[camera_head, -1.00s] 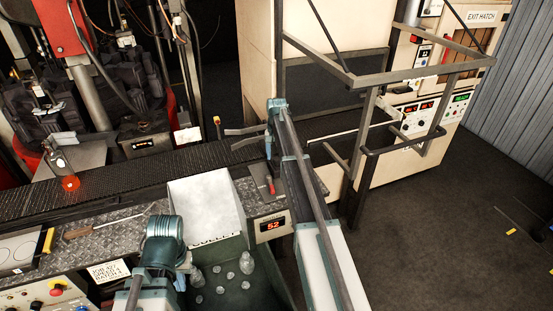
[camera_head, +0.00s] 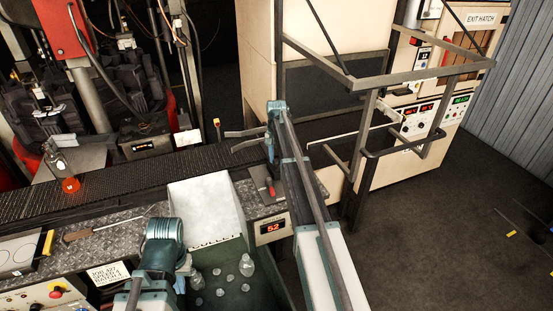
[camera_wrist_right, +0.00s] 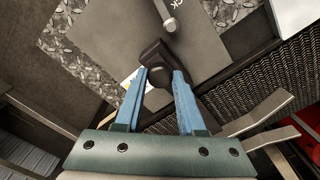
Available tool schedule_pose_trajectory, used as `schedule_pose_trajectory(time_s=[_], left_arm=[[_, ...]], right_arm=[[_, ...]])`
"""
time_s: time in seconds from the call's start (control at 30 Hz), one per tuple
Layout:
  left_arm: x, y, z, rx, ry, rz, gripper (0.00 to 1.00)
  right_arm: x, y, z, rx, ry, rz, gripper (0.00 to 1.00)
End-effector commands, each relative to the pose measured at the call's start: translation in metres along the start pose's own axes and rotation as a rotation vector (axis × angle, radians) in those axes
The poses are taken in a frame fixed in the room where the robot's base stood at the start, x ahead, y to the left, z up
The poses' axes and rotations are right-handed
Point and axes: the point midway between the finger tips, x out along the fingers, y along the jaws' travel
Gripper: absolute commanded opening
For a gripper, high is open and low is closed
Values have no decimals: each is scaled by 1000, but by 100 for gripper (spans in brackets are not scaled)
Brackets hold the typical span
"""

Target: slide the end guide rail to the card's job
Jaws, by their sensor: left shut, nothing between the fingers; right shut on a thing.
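The end guide rail (camera_head: 246,144) shows as grey bars with splayed ends over the dark mesh conveyor, left of my right gripper. Its bars also show at the lower right of the right wrist view (camera_wrist_right: 262,121). My right gripper (camera_head: 275,107) reaches over the conveyor's end. In the wrist view its blue fingers (camera_wrist_right: 158,77) are shut on a dark knob (camera_wrist_right: 154,57) above a grey plate. The job card (camera_head: 108,273) lies at lower left, its small print hard to read. My left gripper (camera_head: 165,240) is shut and empty by the cullet bin; its fingertips are mostly hidden.
A red-handled lever (camera_head: 269,187) stands on a plate by the red "52" display (camera_head: 272,228). The cullet bin (camera_head: 235,294) holds several glass pieces. An orange-hot bottle base (camera_head: 70,185) is on the conveyor (camera_head: 120,188). A metal frame (camera_head: 365,165) stands right.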

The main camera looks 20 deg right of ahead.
Motion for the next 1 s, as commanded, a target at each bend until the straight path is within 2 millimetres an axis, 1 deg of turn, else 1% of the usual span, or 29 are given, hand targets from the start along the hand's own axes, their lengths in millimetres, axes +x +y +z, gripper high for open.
schedule_pose_trajectory(time_s=[0.67, 0.73, 0.87, 1.0], left_arm=[[0, 0, 0, 0, 0, 0, 0], [0, 0, 0, 0, 0, 0, 0], [0, 0, 0, 0, 0, 0, 0], [0, 0, 0, 0, 0, 0, 0]], right_arm=[[0, 0, 0, 0, 0, 0, 0], [0, 1, 2, 0, 0, 0, 0], [0, 10, 10, 0, 0, 0, 0], [0, 9, 9, 0, -1, 0, 0]])
